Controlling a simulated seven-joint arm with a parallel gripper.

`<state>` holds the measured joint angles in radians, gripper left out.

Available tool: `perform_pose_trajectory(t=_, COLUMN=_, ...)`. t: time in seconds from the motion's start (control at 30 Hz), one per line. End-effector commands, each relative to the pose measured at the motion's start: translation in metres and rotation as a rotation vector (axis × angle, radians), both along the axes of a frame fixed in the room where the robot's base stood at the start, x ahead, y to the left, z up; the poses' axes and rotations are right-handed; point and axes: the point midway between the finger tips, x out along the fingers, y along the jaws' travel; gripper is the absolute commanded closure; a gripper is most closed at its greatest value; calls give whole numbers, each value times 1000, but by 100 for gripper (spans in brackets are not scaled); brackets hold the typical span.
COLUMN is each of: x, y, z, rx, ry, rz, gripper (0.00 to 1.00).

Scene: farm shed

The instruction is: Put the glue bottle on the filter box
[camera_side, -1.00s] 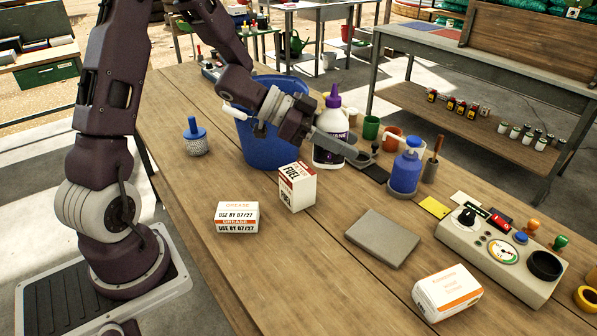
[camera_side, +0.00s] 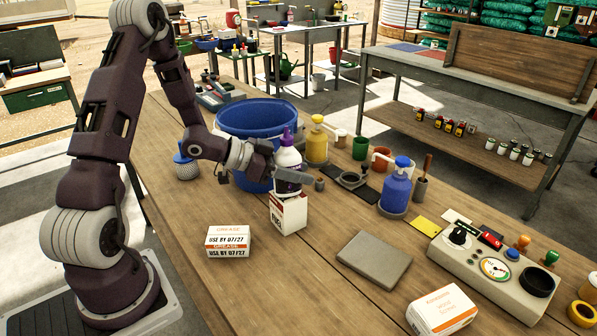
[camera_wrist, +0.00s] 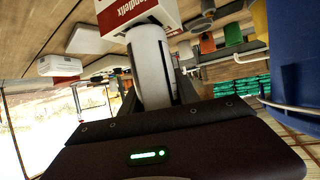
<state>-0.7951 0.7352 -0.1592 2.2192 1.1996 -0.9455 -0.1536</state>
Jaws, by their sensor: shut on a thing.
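The glue bottle (camera_side: 289,159), white with a purple cap and dark label, stands upright between the fingers of my gripper (camera_side: 300,180). My gripper is shut on it, and the near finger hides part of the label. The filter box (camera_side: 289,214), white and red with FUEL lettering, stands on the bench directly below the bottle. The bottle's base is at the box's top; I cannot tell whether they touch. In the wrist view the white bottle (camera_wrist: 151,70) runs between the fingers toward the red and white box (camera_wrist: 135,14).
The blue bucket (camera_side: 257,117) stands close behind my gripper. A grease box (camera_side: 229,241) is at the front left. A yellow pump bottle (camera_side: 317,145) and a blue pump bottle (camera_side: 396,188) stand to the right. A grey slab (camera_side: 374,259) lies at front right.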

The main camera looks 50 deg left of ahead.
Motion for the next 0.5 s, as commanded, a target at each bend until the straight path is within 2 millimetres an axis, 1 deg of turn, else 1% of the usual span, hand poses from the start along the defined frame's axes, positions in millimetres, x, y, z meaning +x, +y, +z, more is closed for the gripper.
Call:
perform_pose_trajectory(t=0.17, x=0, y=0, z=-3, rx=-2, ry=0, rz=0, gripper=100)
perform_pose_trajectory(t=0.2, x=0, y=0, z=-3, rx=-1, ry=1, rz=0, gripper=57)
perform_pose_trajectory(t=0.27, x=0, y=0, z=-3, rx=-1, ry=1, rz=0, gripper=45)
perform_pose_trajectory(t=0.3, x=0, y=0, z=-3, rx=0, ry=0, rz=-1, gripper=41)
perform_pose_trajectory(t=0.5, x=0, y=0, z=-3, rx=0, ry=0, rz=-1, gripper=41)
